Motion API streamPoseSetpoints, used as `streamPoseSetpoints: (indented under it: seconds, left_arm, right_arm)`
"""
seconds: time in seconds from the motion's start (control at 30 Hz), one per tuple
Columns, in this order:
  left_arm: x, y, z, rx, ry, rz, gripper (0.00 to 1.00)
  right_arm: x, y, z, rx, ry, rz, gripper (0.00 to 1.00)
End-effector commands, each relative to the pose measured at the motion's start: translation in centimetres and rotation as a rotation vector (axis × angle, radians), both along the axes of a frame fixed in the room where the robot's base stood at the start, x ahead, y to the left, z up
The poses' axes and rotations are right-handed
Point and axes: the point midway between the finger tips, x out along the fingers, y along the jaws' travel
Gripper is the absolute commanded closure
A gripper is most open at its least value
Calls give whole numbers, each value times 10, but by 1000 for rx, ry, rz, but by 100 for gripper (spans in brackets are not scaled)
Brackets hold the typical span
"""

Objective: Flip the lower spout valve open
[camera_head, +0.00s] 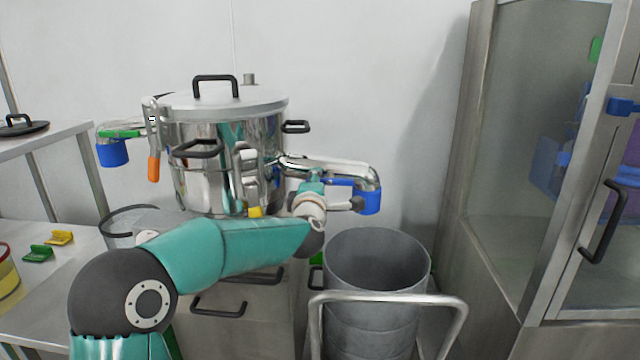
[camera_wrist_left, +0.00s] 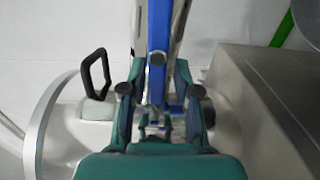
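A shiny steel pot (camera_head: 205,185) with a lid stands on a steel cabinet. The lower spout (camera_head: 330,164) sticks out from its right side and ends in a blue cap (camera_head: 370,202). The blue valve lever (camera_head: 342,182) lies along under this spout. My left gripper (camera_head: 348,194) is at the lever, under the spout. In the left wrist view, its two fingers (camera_wrist_left: 160,92) are apart, one on each side of the blue lever (camera_wrist_left: 157,40), with gaps visible. Whether either finger touches it I cannot tell. My right gripper is not in view.
A higher spout on the pot's left has a green lever (camera_head: 118,134), a blue end (camera_head: 112,153) and an orange-handled clamp (camera_head: 153,168) nearby. A grey drum (camera_head: 375,262) with a steel rail (camera_head: 388,297) stands below right. A glazed cabinet (camera_head: 510,150) stands at the right.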

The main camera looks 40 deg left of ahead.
Motion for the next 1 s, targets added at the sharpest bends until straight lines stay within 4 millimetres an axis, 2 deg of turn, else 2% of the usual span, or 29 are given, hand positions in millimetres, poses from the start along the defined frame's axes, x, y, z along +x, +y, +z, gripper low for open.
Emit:
streamPoseSetpoints:
  seconds: [0.47, 0.67, 1.0]
  left_arm:
    - [-7, -4, 1, 3, -1, 1, 58]
    - [-31, -19, 2, 2, -1, -1, 58]
    - [-85, -53, 1, 2, -3, 0, 58]
  right_arm:
    - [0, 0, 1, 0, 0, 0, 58]
    - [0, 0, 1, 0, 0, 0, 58]
    - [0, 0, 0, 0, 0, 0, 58]
